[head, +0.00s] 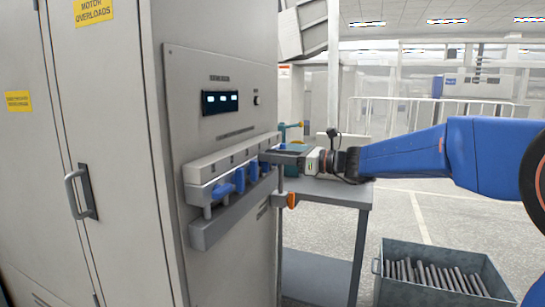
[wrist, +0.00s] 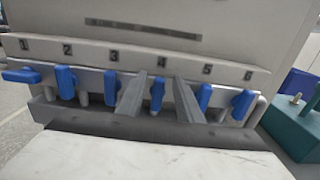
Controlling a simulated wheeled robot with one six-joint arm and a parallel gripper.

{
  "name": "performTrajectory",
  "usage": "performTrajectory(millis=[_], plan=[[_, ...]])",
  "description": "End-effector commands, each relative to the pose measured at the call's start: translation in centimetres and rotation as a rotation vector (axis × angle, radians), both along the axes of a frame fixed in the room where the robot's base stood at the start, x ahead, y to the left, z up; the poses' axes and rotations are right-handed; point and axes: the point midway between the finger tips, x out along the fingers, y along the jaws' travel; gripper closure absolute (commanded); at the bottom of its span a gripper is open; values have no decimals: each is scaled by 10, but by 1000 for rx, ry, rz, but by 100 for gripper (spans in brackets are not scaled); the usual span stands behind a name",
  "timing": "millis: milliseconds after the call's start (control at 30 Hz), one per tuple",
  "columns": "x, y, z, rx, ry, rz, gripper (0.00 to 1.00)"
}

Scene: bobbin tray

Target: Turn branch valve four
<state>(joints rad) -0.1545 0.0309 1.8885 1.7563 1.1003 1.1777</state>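In the wrist view, a row of blue valve handles runs below a pale strip numbered 1 to 6. The handle of valve four (wrist: 157,93) sits under the 4 and points up and down. My gripper (wrist: 158,108) is open, with one finger on each side of this handle. A small gap shows on both sides, though whether the fingers reach its depth is hard to tell. In the head view, my gripper (head: 268,155) is at the far right end of the valve manifold (head: 205,170) and hides part of the row.
Valve three (wrist: 111,88) and valve five (wrist: 203,97) stand close outside my fingers. Valve one (wrist: 18,76) lies sideways. A grey ledge (head: 212,226) runs below the handles. A cart (head: 338,190) stands under my arm, with a bin of rods (head: 394,246) on the floor.

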Motion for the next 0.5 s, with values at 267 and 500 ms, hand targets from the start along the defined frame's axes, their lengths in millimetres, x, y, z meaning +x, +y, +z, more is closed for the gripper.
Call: performTrajectory(millis=[267,500], plan=[[0,0,0,0,0,0,100],[-1,0,0,-4,-10,0,100]])
